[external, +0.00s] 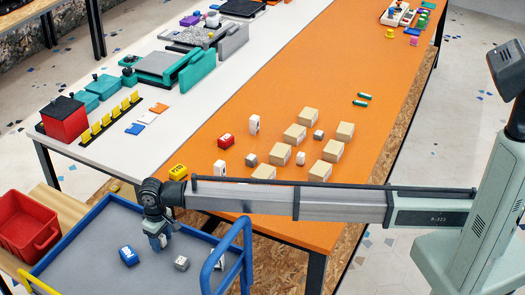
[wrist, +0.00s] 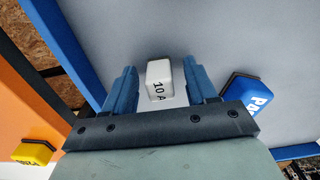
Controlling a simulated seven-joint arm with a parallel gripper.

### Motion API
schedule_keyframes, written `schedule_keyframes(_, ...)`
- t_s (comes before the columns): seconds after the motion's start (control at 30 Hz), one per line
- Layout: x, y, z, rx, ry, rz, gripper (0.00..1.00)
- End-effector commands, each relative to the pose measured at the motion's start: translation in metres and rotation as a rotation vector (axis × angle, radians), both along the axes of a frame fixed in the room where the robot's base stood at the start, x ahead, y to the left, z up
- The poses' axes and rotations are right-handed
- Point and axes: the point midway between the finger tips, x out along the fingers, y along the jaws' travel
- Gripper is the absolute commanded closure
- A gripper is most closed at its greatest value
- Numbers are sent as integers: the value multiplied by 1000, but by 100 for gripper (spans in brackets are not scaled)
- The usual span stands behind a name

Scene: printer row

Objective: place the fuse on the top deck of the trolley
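A small pale block marked "10 A", the fuse (wrist: 160,80), shows between the fingers in the wrist view. A visible gap separates it from each finger. In the external view a small grey-white block that looks like the fuse (external: 181,263) stands on the grey top deck of the trolley (external: 85,235), just right of and below my gripper. My gripper (external: 160,243) is over the deck with its fingers apart; both blue fingers also show in the wrist view (wrist: 161,85). I see no contact between fingers and block.
A blue lettered block (external: 128,256) lies on the deck left of my gripper. The trolley's blue handle (external: 243,240) rises at the right, partly hiding a white item. An orange table (external: 220,105) with cartons and a yellow block (external: 178,172) lies behind. A red bin (external: 25,225) stands left.

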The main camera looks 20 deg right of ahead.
Motion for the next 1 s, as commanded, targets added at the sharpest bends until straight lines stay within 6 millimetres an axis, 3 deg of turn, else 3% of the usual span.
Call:
schedule_keyframes(0.37,0,0,10,1,0,0,43)
schedule_keyframes(0.8,0,1,86,1,0,0,43)
schedule_keyframes(1.0,0,0,112,1,-1,0,43)
